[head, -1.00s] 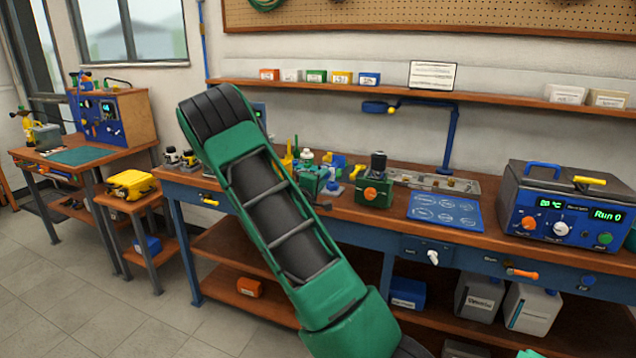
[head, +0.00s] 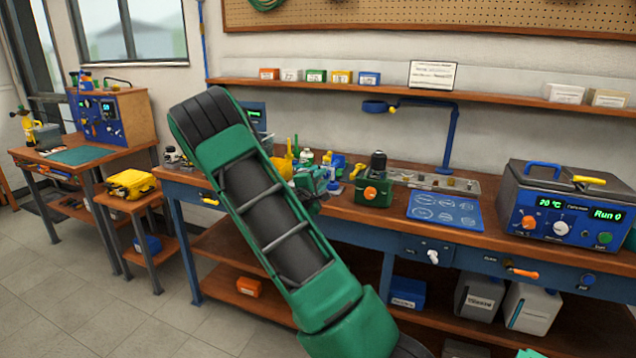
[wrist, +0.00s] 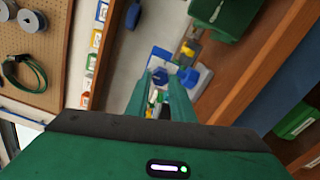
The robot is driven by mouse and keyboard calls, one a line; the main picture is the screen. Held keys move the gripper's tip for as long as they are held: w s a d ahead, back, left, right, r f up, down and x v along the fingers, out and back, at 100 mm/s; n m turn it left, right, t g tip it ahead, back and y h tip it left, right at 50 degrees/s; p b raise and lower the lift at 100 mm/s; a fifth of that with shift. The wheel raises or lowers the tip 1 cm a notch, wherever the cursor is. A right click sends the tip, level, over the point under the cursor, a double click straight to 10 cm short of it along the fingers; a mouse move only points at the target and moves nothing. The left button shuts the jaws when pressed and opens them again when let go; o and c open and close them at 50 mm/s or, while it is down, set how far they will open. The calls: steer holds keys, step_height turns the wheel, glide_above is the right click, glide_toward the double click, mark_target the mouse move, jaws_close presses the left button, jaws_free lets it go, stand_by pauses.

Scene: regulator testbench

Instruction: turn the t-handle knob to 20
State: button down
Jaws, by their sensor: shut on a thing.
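My gripper (wrist: 164,80) is closed in the wrist view, with a small blue knob-like part (wrist: 159,76) at its fingertips. The fingers hide much of this part, so I cannot tell its T shape or read a scale. A white plate (wrist: 164,54) shows behind it, with another blue part (wrist: 187,77) to the right. In the head view my gripper (head: 312,183) is over the left half of the bench, among small fittings. My wrist and arm hide what it holds there.
On the long bench (head: 400,180), a green unit with an orange knob (head: 370,192) stands right of my gripper. A blue mat (head: 445,209) and a grey-blue bath (head: 565,205) are farther right. A shelf (head: 390,92) runs behind.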

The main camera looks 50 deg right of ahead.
steer(key=shift+s+f, duration=0.1)
steer(key=shift+f, duration=0.1)
steer(key=c, duration=1.5)
jaws_free()
steer(key=shift+r, duration=0.1)
steer(key=v, duration=1)
steer(key=shift+a, duration=0.3)
